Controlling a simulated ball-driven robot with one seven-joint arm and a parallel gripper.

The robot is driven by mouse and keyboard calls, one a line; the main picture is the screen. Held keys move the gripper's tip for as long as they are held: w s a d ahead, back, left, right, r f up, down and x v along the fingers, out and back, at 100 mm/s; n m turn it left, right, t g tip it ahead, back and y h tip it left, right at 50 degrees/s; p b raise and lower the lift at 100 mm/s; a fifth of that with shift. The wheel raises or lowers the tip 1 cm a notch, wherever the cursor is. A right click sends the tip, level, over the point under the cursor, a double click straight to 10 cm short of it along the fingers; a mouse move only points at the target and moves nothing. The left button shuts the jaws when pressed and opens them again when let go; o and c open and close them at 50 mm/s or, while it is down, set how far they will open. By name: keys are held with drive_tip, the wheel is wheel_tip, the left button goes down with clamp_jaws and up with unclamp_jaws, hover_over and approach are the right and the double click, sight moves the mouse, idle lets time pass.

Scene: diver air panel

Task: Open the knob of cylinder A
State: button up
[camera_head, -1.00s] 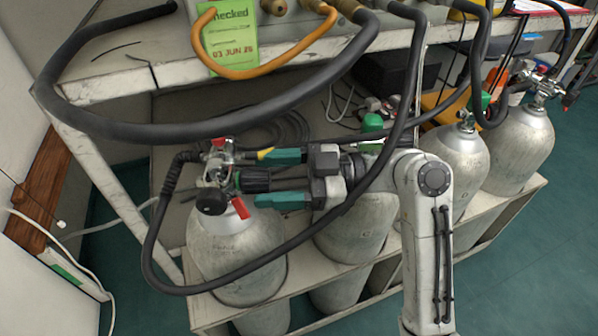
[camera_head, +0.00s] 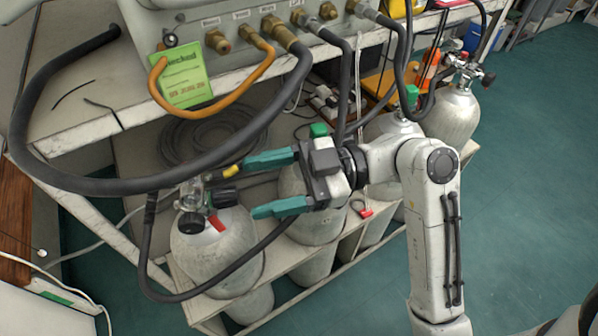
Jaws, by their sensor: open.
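The leftmost grey cylinder (camera_head: 215,255) stands in the rack; I cannot read a letter on it, so I cannot confirm it is cylinder A. Its valve carries a ribbed black knob (camera_head: 224,196) pointing right, towards my gripper. A second round black knob (camera_head: 192,224) is on the valve's front, beside a red tag (camera_head: 217,223). My gripper (camera_head: 251,188) is open, with green fingers and yellow at the upper tip. The ribbed knob lies just left of the fingertips, roughly level with the gap. Nothing shows between the fingers.
A thick black hose (camera_head: 120,186) loops in front of the bench and over the cylinder. An air panel (camera_head: 240,15) with brass fittings, an orange hose (camera_head: 215,102) and a green card (camera_head: 182,78) is above. More cylinders (camera_head: 452,115) stand right. Green floor (camera_head: 530,170) is free at right.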

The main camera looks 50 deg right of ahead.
drive_tip(key=s+r+p, duration=0.2)
drive_tip(key=s+p, duration=0.3)
drive_tip(key=p, duration=0.1)
drive_tip(key=shift+s+r, duration=0.35)
drive_tip(key=shift+s, duration=0.05)
drive_tip(key=shift+w+p, duration=0.1)
drive_tip(key=shift+p, duration=0.25)
